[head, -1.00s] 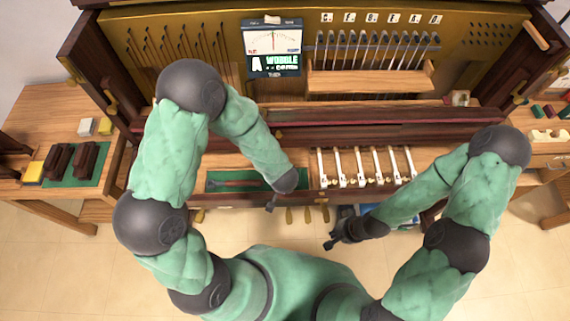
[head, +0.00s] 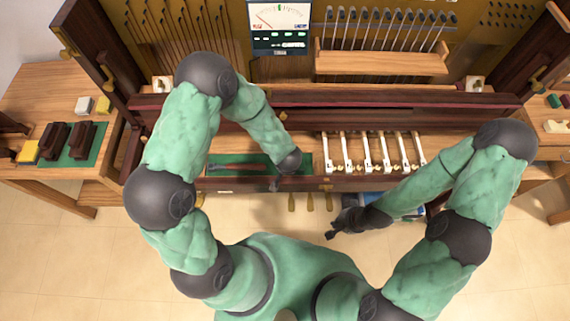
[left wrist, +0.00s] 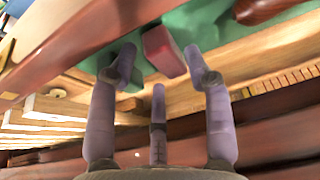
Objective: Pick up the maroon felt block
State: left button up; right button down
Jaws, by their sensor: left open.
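The maroon felt block (left wrist: 163,50) lies on a green mat (left wrist: 206,25) in the left wrist view. My left gripper (left wrist: 158,68) is open, with its fingers pointing towards the block. The block is just ahead of and between the two outer fingertips, not held. In the head view my left gripper (head: 275,185) is small at the front edge of the green tray, and I cannot make out the block there. My right gripper (head: 332,234) is over the floor in front of the piano; its opening is too small to judge.
A brown tool (head: 238,167) lies on the green mat left of my left gripper. White keys (head: 370,153) stand to its right. Several yellow-handled tools (head: 310,202) hang below the front edge. A dark red rail (head: 390,98) runs behind. A side table (head: 45,105) stands at left.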

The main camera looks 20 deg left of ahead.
pick_arm(q)
jog(key=shift+w+f, duration=0.25)
jog(key=shift+f, duration=0.4)
jog(key=shift+c, duration=0.3)
jog(key=c, duration=0.6)
jog(key=shift+o, duration=0.2)
jog(key=shift+r, duration=0.25)
